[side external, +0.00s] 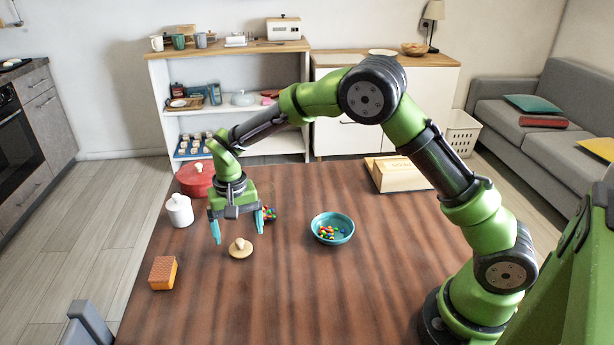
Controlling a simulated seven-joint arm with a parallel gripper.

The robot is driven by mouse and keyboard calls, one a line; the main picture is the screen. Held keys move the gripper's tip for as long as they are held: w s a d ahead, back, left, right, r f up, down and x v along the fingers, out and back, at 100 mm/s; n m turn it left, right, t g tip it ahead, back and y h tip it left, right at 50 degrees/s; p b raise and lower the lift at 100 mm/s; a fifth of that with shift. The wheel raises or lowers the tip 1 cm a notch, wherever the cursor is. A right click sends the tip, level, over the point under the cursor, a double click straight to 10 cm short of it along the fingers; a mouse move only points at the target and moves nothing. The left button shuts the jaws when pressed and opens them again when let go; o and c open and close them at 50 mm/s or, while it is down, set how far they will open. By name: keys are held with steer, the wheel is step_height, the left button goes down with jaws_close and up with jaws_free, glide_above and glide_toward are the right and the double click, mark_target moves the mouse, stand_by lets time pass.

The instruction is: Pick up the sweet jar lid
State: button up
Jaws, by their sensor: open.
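A small pale wooden lid with a round knob (240,247), which looks like the sweet jar lid, lies on the wooden table, knob up. My gripper (237,228) points down with its two teal fingers spread apart and nothing between them. In the picture the fingertips are just above the lid; the exact height and depth gap cannot be told. Colourful sweets (270,214) show just right of my right finger, in a container partly hidden by it.
A teal bowl of sweets (332,229) stands to the right. A white lidded jar (180,211) and a red pot (194,180) stand left and behind. An orange sponge-like block (163,273) lies front left. A bread box (397,174) is at the back. The front table is clear.

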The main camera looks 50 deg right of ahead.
mark_target(239, 241)
step_height(239, 241, down, 4)
steer(key=shift+a+f, duration=0.1)
steer(key=shift+f, duration=0.05)
steer(key=c, duration=1.1)
